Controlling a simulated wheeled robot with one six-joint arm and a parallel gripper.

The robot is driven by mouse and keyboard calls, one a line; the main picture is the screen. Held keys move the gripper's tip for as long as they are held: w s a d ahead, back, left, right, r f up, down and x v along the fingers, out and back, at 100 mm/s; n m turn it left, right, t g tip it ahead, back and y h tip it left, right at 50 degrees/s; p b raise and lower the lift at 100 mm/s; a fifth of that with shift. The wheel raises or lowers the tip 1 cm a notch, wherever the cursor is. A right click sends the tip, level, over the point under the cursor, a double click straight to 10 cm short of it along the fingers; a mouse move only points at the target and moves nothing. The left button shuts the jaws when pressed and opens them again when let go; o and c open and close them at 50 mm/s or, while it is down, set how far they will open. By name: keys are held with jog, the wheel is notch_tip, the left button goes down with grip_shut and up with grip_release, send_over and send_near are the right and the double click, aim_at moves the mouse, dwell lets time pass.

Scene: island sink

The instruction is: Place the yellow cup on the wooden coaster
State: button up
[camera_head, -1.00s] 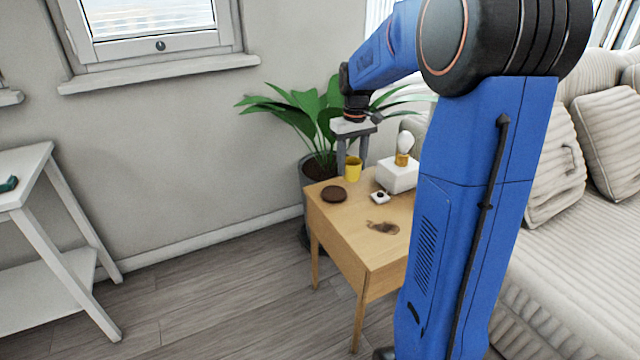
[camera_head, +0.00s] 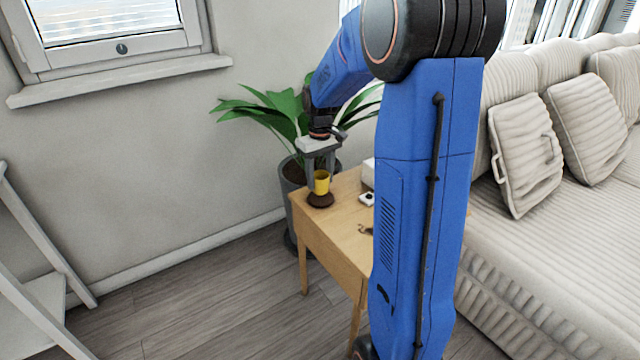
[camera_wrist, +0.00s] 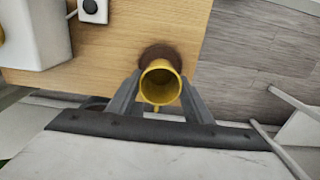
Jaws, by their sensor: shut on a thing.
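The yellow cup (camera_head: 321,181) is upright between the fingers of my gripper (camera_head: 320,176), which is shut on it. In the wrist view I look down into the open cup (camera_wrist: 160,84), with the gripper fingers (camera_wrist: 160,98) on both sides. The dark brown round coaster (camera_head: 320,200) lies on the wooden side table near its far left corner. It shows directly below the cup in the head view. In the wrist view the coaster (camera_wrist: 160,52) is partly hidden behind the cup. I cannot tell whether the cup's bottom touches it.
The side table (camera_head: 338,222) also bears a small white item with a black knob (camera_head: 367,198) and a white box (camera_head: 368,172), partly hidden by my arm. A potted plant (camera_head: 290,182) stands close behind the table. A sofa (camera_head: 560,240) is at right.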

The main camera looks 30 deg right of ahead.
jog(key=shift+f, duration=1.15)
jog(key=shift+f, duration=0.1)
jog(key=o, duration=1.1)
notch_tip(320, 180, up, 12)
jog(key=f, duration=0.1)
jog(key=s+a+r+t, duration=0.1)
jog(key=s+a+r, duration=0.3)
jog(key=s+a, duration=0.25)
jog(key=s+a+f+t, duration=0.2)
jog(key=s+a, duration=0.2)
jog(key=s, duration=0.8)
jog(key=s+a+f+t, duration=0.1)
jog(key=s+a, duration=0.4)
jog(key=s, duration=0.7)
jog(key=shift+a+f+t, duration=0.15)
jog(key=shift+f+t, duration=0.2)
jog(key=shift+t, duration=0.05)
